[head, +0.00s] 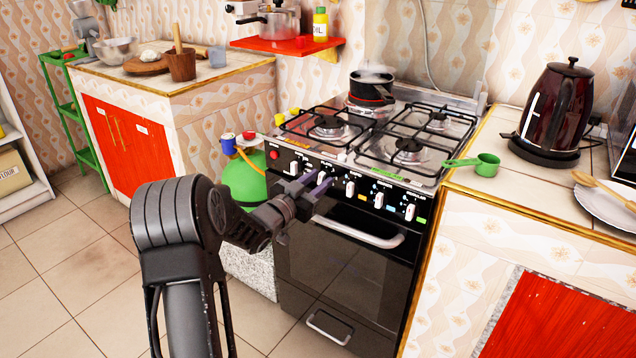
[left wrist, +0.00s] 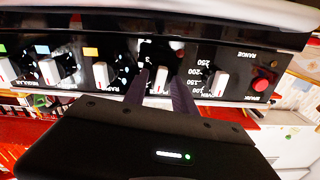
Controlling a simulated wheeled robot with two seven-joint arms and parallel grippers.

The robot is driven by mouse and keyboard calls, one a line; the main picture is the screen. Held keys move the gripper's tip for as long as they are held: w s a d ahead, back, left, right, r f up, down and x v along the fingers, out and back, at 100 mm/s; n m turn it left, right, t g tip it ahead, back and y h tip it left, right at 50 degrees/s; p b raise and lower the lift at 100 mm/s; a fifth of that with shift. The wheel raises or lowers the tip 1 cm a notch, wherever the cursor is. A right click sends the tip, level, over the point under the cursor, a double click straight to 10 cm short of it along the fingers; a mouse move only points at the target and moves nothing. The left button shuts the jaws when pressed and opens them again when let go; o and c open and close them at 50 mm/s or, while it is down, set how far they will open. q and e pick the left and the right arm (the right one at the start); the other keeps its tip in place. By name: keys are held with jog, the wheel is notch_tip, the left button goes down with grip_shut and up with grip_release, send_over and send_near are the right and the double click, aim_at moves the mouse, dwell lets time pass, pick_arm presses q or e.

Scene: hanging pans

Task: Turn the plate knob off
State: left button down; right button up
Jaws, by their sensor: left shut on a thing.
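The black stove (head: 345,255) has a row of white knobs along its front panel. The knob (left wrist: 160,80) second from the stove's left end sits between the two purple-grey fingers of my left gripper (left wrist: 160,93) in the left wrist view. My left gripper (head: 311,185) is shut on this knob, reaching it from the front left in the head view. The fingers partly hide the knob in the head view. I cannot read its marking. The oven knob (left wrist: 219,83) is just beside it. My right gripper is not in view.
A steaming black pot (head: 372,90) stands on the back left plate of the stove. The oven handle (head: 352,228) juts out below the knobs. A green gas bottle (head: 243,180) stands left of the stove.

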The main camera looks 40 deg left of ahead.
pick_arm(q)
jog(key=shift+n, duration=0.8)
jog(key=shift+f, duration=0.1)
jog(key=c, duration=1)
grip_release()
jog(key=shift+c, duration=0.2)
jog(key=s, duration=0.8)
jog(key=shift+w, duration=0.1)
